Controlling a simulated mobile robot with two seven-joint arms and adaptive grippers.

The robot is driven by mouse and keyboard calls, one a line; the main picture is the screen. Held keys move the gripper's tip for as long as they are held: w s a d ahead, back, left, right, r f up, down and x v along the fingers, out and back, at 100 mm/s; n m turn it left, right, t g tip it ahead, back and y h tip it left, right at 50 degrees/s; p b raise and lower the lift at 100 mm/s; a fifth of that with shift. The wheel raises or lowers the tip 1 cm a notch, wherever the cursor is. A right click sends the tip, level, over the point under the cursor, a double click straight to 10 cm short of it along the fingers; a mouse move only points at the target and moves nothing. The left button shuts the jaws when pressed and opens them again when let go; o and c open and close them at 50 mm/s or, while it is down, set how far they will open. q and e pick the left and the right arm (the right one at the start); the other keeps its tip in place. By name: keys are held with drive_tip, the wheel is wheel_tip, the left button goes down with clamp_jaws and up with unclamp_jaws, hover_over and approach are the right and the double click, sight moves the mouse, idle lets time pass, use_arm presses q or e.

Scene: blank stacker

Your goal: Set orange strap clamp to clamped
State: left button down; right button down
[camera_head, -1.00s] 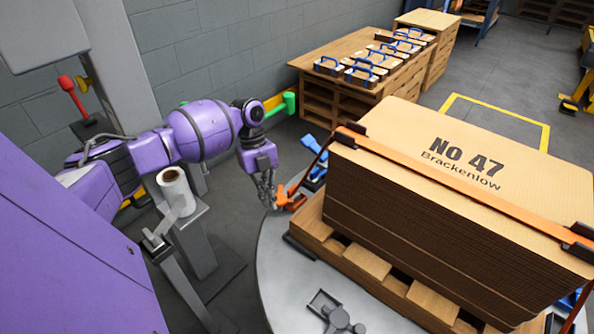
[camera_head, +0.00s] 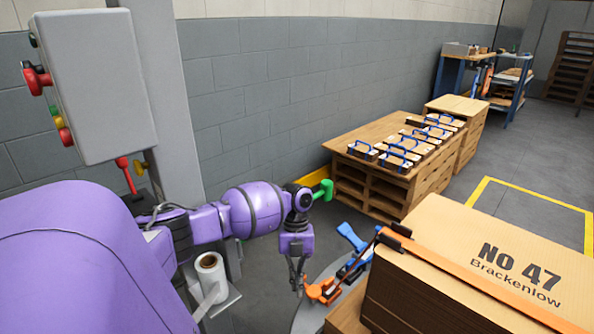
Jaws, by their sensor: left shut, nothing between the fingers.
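The orange strap clamp (camera_head: 322,291) hangs at the left side of the cardboard stack (camera_head: 480,265), which is marked "NO 47 Brackenlow". An orange strap (camera_head: 450,268) runs from a dark corner piece across the top of the stack. My left gripper (camera_head: 299,288) points down just left of the clamp, very close to it. Its fingers are shut with nothing held. Whether it touches the clamp I cannot tell. A blue clamp-like part (camera_head: 352,240) stands behind the orange one. My right gripper is out of view.
A roll of white film (camera_head: 210,269) stands on a post by my left arm. A grey control box (camera_head: 95,85) is at upper left. Pallets (camera_head: 375,185) with blue-handled blocks stand along the wall. A green handle (camera_head: 323,190) is behind my left wrist.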

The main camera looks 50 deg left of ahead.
use_arm(q)
drive_tip(key=shift+a+r, duration=0.1)
idle(0.4)
drive_tip(key=v, duration=1.1)
drive_tip(key=shift+w+r, duration=0.15)
drive_tip(key=shift+r, duration=0.25)
